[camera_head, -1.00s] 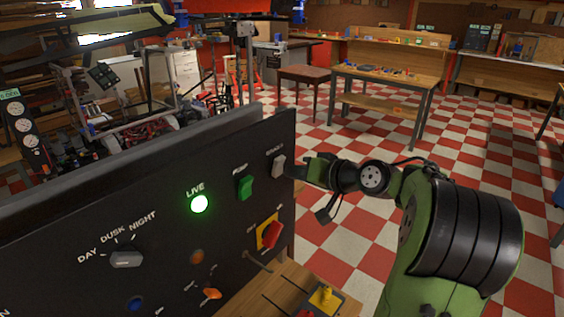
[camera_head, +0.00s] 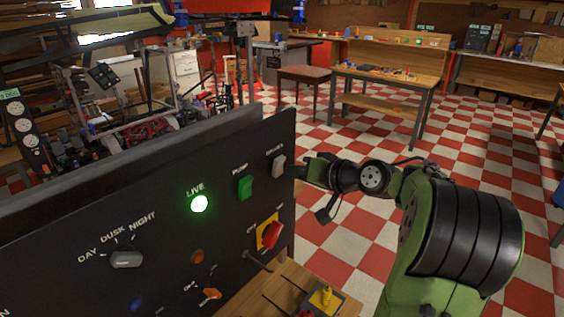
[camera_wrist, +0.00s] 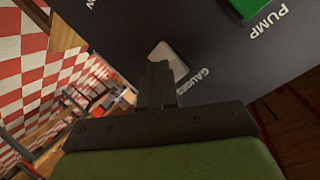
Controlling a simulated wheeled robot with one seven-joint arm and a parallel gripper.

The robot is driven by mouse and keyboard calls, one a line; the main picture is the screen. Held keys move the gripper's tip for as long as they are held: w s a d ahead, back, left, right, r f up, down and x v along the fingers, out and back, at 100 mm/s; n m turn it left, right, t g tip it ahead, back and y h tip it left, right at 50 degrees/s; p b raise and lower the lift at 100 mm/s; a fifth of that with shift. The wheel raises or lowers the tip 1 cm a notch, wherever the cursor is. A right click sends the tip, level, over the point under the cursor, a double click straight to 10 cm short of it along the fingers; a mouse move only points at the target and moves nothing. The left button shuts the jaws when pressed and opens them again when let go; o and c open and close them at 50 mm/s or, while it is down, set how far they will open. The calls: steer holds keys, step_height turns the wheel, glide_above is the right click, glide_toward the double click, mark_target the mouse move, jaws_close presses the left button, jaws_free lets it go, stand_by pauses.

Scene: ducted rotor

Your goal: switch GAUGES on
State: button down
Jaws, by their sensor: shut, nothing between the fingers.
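The GAUGES switch (camera_head: 278,165) is a pale grey rocker at the upper right of the black panel (camera_head: 160,225). In the wrist view the GAUGES switch (camera_wrist: 168,58) shows beyond my fingertips, which cover part of it, with its label beside it. My gripper (camera_head: 300,170) is shut and empty, with its tips close to the rocker. In the wrist view the shut fingers (camera_wrist: 158,75) point at the rocker. I cannot tell whether they touch it, nor clearly which way it is tipped.
The green PUMP switch (camera_head: 245,187) sits left of GAUGES. A LIVE lamp (camera_head: 199,204) glows green. Below are a red knob on a yellow plate (camera_head: 269,235), an orange toggle (camera_head: 211,294) and a DAY/DUSK/NIGHT selector (camera_head: 127,259). Open checkered floor (camera_head: 340,240) lies to the right.

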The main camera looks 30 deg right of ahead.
steer(key=shift+w+a+r, duration=0.1)
steer(key=shift+w+r, duration=0.1)
steer(key=shift+w, duration=0.2)
steer(key=shift+w+a+r+p, duration=0.15)
steer(key=shift+w+p, duration=0.25)
steer(key=shift+p, duration=0.05)
stand_by(0.7)
steer(key=shift+s, duration=0.1)
steer(key=shift+s+d+f+b, duration=0.15)
steer(key=shift+s+f+b, duration=0.1)
steer(key=shift+s, duration=0.15)
steer(key=shift+s+d+f+b, duration=0.1)
steer(key=shift+s+b, duration=0.1)
steer(key=shift+s, duration=0.15)
steer(key=shift+s+d+f+b, duration=0.25)
steer(key=shift+s+f+b, duration=0.1)
steer(key=shift+s, duration=0.35)
steer(key=shift+s+d+f+b, duration=0.25)
steer(key=shift+s+f+b, duration=0.15)
steer(key=shift+s, duration=0.3)
steer(key=shift+s+d+f+b, duration=0.25)
steer(key=shift+s+f+b, duration=0.1)
steer(key=shift+s, duration=0.35)
